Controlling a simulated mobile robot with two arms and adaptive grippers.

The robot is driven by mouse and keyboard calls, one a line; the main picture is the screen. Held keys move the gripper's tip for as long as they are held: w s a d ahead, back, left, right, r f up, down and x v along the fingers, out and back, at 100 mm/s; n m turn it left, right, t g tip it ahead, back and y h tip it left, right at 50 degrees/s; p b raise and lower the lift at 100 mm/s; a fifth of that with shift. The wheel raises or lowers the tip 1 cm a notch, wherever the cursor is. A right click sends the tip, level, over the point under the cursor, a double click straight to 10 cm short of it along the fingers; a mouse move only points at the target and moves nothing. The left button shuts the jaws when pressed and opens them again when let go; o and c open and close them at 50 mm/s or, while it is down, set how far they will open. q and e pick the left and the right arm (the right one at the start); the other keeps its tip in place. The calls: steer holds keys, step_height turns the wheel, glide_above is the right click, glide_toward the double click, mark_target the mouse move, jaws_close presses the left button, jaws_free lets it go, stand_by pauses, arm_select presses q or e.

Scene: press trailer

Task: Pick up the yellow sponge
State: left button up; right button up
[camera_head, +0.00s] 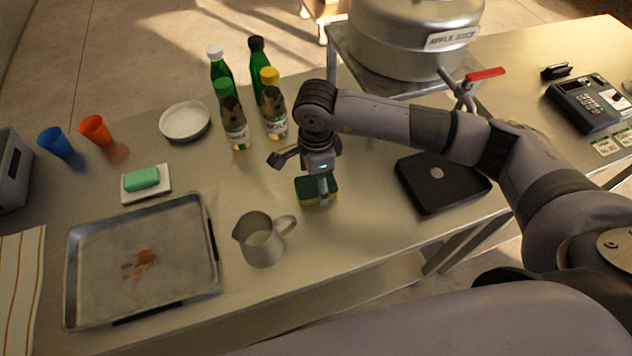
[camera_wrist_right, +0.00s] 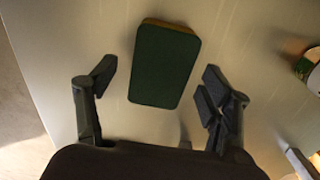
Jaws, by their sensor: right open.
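The yellow sponge (camera_head: 310,190) lies on the metal counter, with a dark green top and yellow sides. It also shows in the right wrist view (camera_wrist_right: 164,64), green face toward the camera, with a yellow edge. My right gripper (camera_head: 300,178) is over the sponge in the head view and hides part of it. In the right wrist view its two fingers (camera_wrist_right: 155,85) are spread apart, empty, with the sponge lying between and ahead of them. I cannot tell whether either finger touches it. My left gripper is not in view.
A metal pitcher (camera_head: 262,243) stands left of the sponge. Several bottles (camera_head: 232,118) stand behind it. A black scale-like device (camera_head: 441,184) is to the right. A baking tray (camera_head: 140,302), a green soap bar (camera_head: 141,179), a white bowl (camera_head: 185,122) and cups (camera_head: 55,143) are further left.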

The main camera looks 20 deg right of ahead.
steer(key=shift+f, duration=1.1)
steer(key=c, duration=0.8)
